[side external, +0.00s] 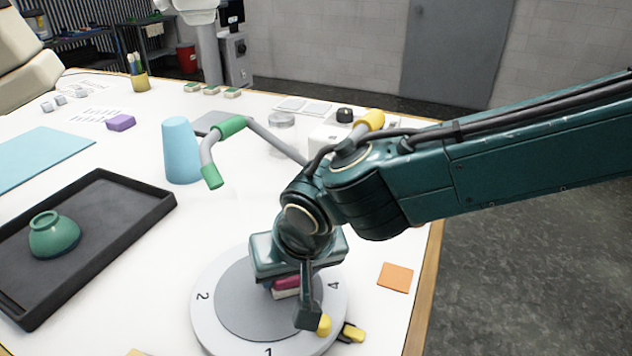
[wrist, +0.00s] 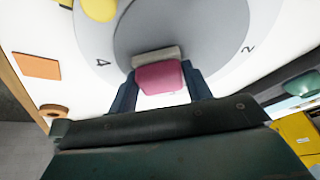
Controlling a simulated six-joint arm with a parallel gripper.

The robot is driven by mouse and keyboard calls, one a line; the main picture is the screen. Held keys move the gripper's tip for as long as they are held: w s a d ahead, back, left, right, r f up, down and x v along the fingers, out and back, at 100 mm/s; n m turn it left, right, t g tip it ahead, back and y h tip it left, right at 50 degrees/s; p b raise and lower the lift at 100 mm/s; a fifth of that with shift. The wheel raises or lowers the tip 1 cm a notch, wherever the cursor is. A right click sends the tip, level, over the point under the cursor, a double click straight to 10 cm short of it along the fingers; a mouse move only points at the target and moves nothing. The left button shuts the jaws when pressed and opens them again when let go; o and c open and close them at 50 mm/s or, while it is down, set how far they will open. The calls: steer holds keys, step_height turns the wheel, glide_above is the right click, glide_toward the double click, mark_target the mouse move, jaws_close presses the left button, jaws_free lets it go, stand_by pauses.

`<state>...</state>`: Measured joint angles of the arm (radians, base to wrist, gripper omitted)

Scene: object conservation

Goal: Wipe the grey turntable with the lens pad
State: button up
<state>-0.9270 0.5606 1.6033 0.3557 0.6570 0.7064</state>
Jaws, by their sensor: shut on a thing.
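The lens pad (side external: 286,287) has a magenta top and a pale underside. My gripper (wrist: 160,82) is shut on it, with a dark finger on each side of the pad (wrist: 160,77) in the wrist view. The grey turntable (side external: 240,305) is a round grey disc inside a pale ring with numbers. It also shows in the wrist view (wrist: 205,35). The pad is over the right part of the grey disc in the side view. I cannot tell whether it touches the surface. My wrist hides part of the turntable's far side.
An orange square (side external: 395,277) lies right of the turntable near the table edge. A yellow-and-black item (side external: 352,332) sits at its rim. A blue cup (side external: 181,150) stands behind, and a black tray (side external: 120,205) with a green bowl (side external: 54,234) lies left. White table between tray and turntable is clear.

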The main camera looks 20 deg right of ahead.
mark_target(242, 284)
steer(key=shift+s+d, duration=0.2)
steer(key=shift+d, duration=0.45)
steer(key=shift+w+a+f, duration=0.1)
steer(key=shift+w+a, duration=0.25)
steer(key=shift+a, duration=0.95)
steer(key=shift+w+a+r, duration=0.1)
steer(key=shift+w+a, duration=0.25)
steer(key=shift+a, duration=0.95)
steer(key=shift+w+a+f, duration=0.1)
steer(key=shift+w+a, duration=0.25)
steer(key=shift+a, duration=0.95)
steer(key=shift+a+r, duration=0.15)
steer(key=shift+r, duration=0.1)
step_height(242, 284, up, 8)
